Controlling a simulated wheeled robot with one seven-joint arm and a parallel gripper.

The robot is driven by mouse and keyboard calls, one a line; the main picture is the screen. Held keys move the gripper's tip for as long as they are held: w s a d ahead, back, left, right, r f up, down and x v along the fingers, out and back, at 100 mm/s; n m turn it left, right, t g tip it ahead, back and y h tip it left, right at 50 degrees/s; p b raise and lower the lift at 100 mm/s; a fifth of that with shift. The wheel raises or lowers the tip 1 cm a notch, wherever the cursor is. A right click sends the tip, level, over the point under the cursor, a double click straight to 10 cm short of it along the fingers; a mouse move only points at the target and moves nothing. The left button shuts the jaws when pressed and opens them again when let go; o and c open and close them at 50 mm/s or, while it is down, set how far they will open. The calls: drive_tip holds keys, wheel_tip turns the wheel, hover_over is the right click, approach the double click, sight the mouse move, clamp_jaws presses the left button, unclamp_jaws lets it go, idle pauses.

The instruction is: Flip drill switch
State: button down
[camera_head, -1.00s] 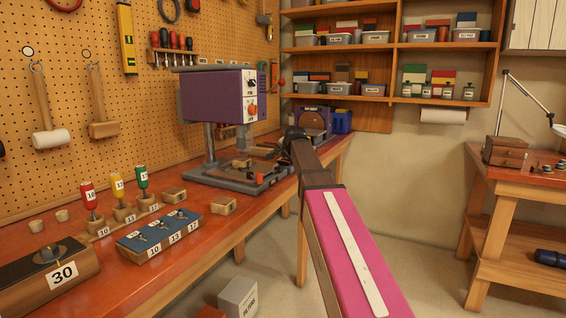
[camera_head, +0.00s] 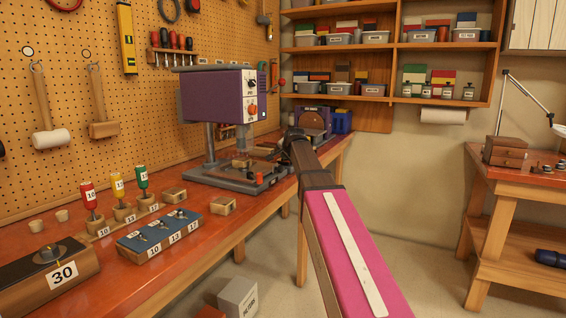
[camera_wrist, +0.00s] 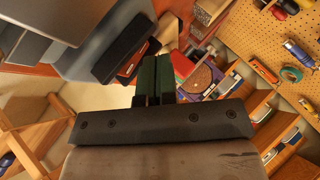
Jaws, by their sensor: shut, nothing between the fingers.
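The drill press (camera_head: 212,97) is a purple machine on the long workbench. Its white front panel (camera_head: 250,95) carries a small label, a dark switch-like part above and a round orange-red knob below. They are too small to tell the switch's position. My gripper (camera_head: 292,134) is to the right of the panel and appears a little lower, apart from it in the picture. Its tips are small and dark there. In the wrist view my gripper's green and black fingers (camera_wrist: 152,77) are together with nothing between them. A large grey body with a dark block (camera_wrist: 127,48) is close to the fingers; the switch cannot be made out there.
A blue holder (camera_head: 160,234) with numbered bits, several coloured-handled tools and a block marked 30 (camera_head: 48,270) stand on the bench's near part. A pegboard (camera_head: 60,100) is behind. A grey box (camera_head: 238,296) is on the floor. Shelves (camera_head: 390,50) hang at the back.

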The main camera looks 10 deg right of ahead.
sight(287, 161)
drive_tip(key=shift+s+d+r, duration=0.1)
drive_tip(key=shift+r, duration=0.6)
drive_tip(key=shift+s+d+r, duration=0.15)
drive_tip(key=shift+d+r, duration=0.05)
drive_tip(key=shift+r, duration=1.05)
drive_tip(key=shift+s+d+r, duration=0.1)
drive_tip(key=shift+d+r, duration=0.05)
drive_tip(key=shift+r, duration=1.1)
